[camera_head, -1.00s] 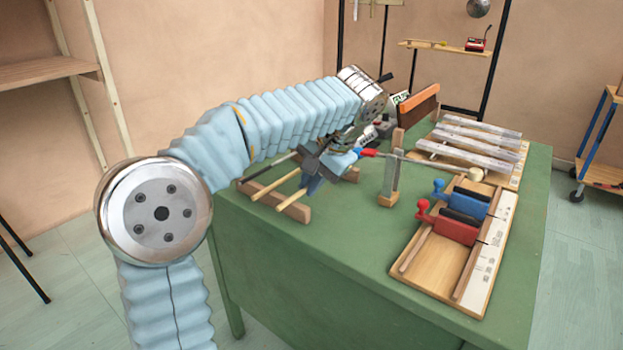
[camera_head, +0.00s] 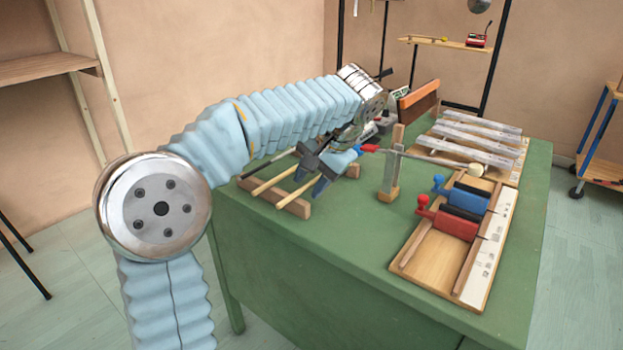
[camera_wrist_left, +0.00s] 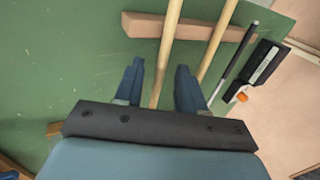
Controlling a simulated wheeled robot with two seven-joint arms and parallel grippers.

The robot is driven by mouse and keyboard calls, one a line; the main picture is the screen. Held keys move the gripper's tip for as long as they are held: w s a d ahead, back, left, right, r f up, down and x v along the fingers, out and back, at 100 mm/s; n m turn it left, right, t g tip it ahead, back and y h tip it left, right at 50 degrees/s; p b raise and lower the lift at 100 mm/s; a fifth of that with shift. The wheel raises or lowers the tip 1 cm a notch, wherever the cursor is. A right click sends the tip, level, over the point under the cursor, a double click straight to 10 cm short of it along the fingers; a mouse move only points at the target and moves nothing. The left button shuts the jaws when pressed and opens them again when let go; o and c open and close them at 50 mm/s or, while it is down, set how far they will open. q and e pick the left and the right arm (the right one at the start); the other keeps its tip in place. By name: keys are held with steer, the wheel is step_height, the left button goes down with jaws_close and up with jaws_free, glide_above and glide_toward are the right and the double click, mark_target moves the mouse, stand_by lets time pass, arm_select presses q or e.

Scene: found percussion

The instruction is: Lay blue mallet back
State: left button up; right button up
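My left gripper (camera_head: 334,173) points down over the mallet rack at the left end of the green table. The left wrist view shows its two blue fingers (camera_wrist_left: 160,68) apart, with a pale wooden stick (camera_wrist_left: 167,45) running between them and a visible gap on each side. The stick rests across a wooden rack bar (camera_wrist_left: 190,27); in the head view the bar (camera_head: 296,207) is near the table edge. No blue head shows on this stick; its far part is hidden under my gripper, so I cannot confirm that it is the blue mallet. My right gripper is not in view.
A second wooden stick (camera_wrist_left: 218,40) and a dark rod (camera_wrist_left: 238,62) lie close to the right finger. A small wooden post (camera_head: 390,180) stands right of my gripper. A wooden tray with red and blue clamps (camera_head: 448,223) lies further right. The table front (camera_head: 330,235) is clear.

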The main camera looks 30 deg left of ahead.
arm_select(q)
steer(key=p+v, duration=0.3)
steer(key=v, duration=1)
steer(key=shift+d+r, duration=0.2)
steer(key=shift+r, duration=0.15)
steer(key=shift+s, duration=0.1)
